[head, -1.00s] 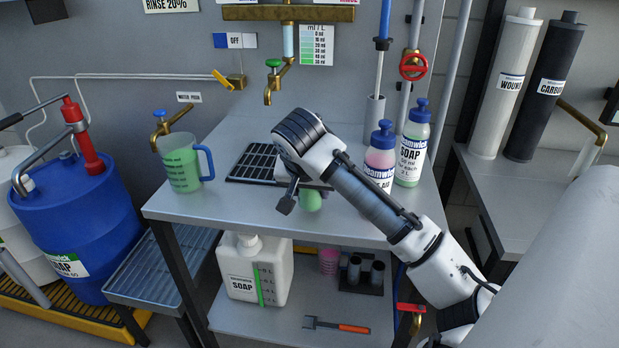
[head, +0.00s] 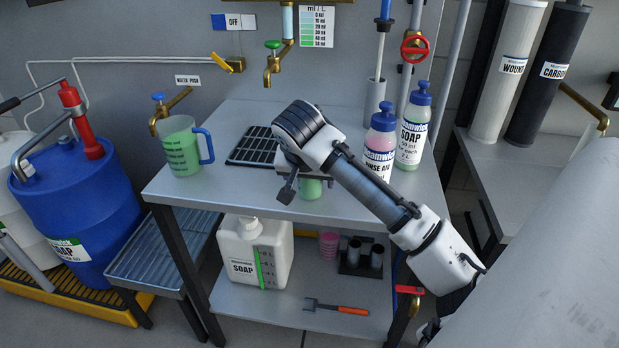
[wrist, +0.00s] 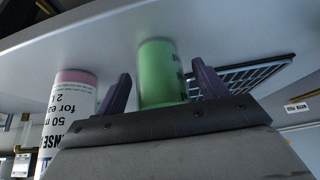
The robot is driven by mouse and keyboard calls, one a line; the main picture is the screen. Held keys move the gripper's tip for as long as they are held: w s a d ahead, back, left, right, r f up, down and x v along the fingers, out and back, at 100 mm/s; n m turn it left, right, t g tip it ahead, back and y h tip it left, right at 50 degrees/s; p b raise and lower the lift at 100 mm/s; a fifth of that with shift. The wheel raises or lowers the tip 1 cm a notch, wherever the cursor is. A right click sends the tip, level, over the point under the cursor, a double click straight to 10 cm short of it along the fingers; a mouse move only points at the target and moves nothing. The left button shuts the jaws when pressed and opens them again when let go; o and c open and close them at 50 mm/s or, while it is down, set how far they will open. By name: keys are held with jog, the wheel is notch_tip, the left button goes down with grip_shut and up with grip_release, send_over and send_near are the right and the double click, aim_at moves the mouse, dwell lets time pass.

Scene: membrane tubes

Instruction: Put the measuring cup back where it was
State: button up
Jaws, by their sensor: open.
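The measuring cup, a small clear cup with green contents (head: 311,188), stands on the grey table near its front edge. My gripper (head: 300,180) is low over the table at the cup, and the wrist hides part of it. In the wrist view the green cup (wrist: 162,75) with dark markings sits between my two open fingers (wrist: 162,90). A gap shows on each side, wider on the left, so I see no hold on it. The wrist picture is upside down, and the cup's far end meets the tabletop.
A large jug with a blue handle (head: 182,147) stands at the left under a tap. A black drain grid (head: 255,146) lies behind the cup. Rinse aid (head: 379,150) and soap (head: 413,130) bottles stand close to the right. The front left tabletop (head: 215,185) is clear.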

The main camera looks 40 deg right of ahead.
jog(key=v, duration=1.2)
jog(key=shift+r+b, duration=0.2)
jog(key=shift+b, duration=0.1)
jog(key=shift+w, duration=0.1)
